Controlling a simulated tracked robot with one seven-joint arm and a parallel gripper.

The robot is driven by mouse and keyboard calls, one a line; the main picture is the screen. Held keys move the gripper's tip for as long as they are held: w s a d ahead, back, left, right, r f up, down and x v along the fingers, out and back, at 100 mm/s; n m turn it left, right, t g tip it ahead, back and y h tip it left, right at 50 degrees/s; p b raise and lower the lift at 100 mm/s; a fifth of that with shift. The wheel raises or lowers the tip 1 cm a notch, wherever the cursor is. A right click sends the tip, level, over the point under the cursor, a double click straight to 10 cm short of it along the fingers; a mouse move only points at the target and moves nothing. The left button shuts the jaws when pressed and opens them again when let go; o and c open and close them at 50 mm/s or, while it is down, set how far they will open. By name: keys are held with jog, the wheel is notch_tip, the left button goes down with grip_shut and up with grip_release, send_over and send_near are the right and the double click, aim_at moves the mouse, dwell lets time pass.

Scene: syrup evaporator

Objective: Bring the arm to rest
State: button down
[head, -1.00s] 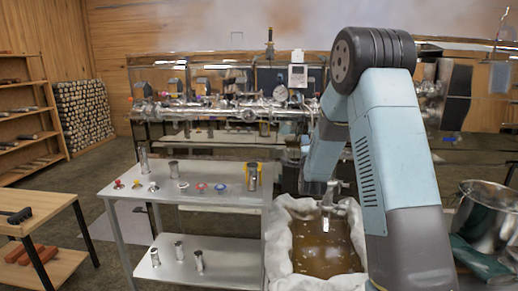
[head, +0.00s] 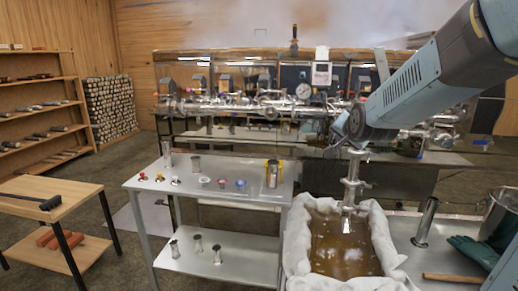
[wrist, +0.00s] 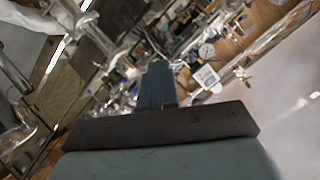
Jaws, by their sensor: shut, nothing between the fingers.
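My arm reaches in from the upper right of the head view, bent, with its lower end in front of the evaporator (head: 230,105). My gripper (wrist: 156,72) shows in the wrist view as dark fingers closed together, with nothing between them. I cannot make out its fingers in the head view. The wrist view is tilted and shows pipes, a gauge (wrist: 207,51) and a white card (wrist: 206,77) beyond the fingers. How far the fingers are from these I cannot tell.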

jog(key=s+f+n+g, duration=0.3)
jog(key=s+n+g, duration=0.4)
jog(key=s, duration=2.2)
jog(key=shift+s+a+n, duration=0.15)
jog(key=shift+n, duration=0.25)
